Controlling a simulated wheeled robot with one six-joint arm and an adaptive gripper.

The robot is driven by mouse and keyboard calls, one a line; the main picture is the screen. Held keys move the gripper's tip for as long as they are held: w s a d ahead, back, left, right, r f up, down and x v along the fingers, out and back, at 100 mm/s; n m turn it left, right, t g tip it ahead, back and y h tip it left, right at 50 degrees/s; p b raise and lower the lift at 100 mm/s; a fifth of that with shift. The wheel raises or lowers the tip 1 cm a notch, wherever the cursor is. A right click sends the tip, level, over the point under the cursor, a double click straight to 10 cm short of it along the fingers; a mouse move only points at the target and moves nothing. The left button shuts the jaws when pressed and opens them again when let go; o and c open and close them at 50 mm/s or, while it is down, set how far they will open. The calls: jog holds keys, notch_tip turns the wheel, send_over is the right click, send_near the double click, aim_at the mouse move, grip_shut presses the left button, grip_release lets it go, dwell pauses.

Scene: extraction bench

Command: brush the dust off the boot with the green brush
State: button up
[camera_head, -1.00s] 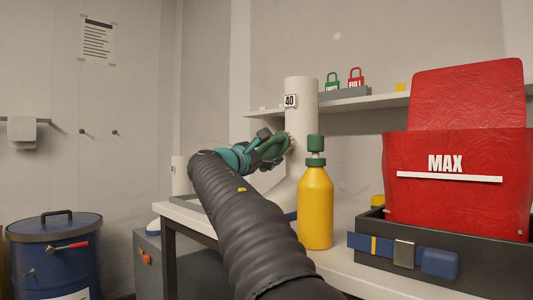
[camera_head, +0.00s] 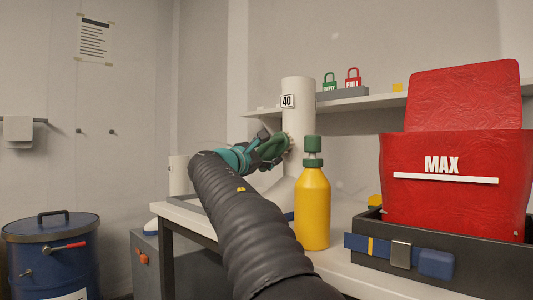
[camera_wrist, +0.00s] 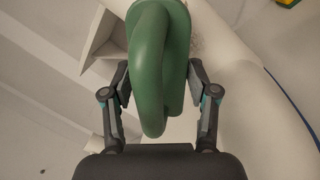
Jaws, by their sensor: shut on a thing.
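The boot (camera_head: 299,118) is tall and white with a "40" label, standing upright on the bench beyond my arm. Its lower part is partly hidden by my arm and the yellow bottle. The green brush (camera_head: 272,147) is in my gripper (camera_head: 258,150), its bristle end at the left side of the boot's shaft, touching or very near. In the wrist view the brush's thick green looped handle (camera_wrist: 150,70) lies between the two fingers, which are shut on it. The pale boot (camera_wrist: 225,60) is behind it, with faint dark specks beside the brush. The bristles are mostly hidden.
A yellow bottle (camera_head: 312,208) with a green cap stands close right of my arm. A red bag marked MAX (camera_head: 455,190) sits in a dark tray (camera_head: 480,270) with a blue belt. A shelf (camera_head: 370,103) with padlocks is behind. A blue drum (camera_head: 55,255) stands left.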

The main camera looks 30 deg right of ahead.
aim_at(282, 152)
jog(key=shift+w+d, duration=0.15)
jog(key=shift+d, duration=0.35)
jog(key=shift+s+d+b, duration=0.15)
jog(key=shift+s+b, duration=0.1)
jog(key=shift+s, duration=0.25)
jog(key=shift+s+d+b, duration=0.15)
jog(key=shift+s+b, duration=0.1)
jog(key=shift+s, duration=0.25)
jog(key=shift+s+d+b, duration=0.35)
jog(key=shift+s, duration=0.55)
jog(key=shift+d+r, duration=0.1)
jog(key=shift+w, duration=0.1)
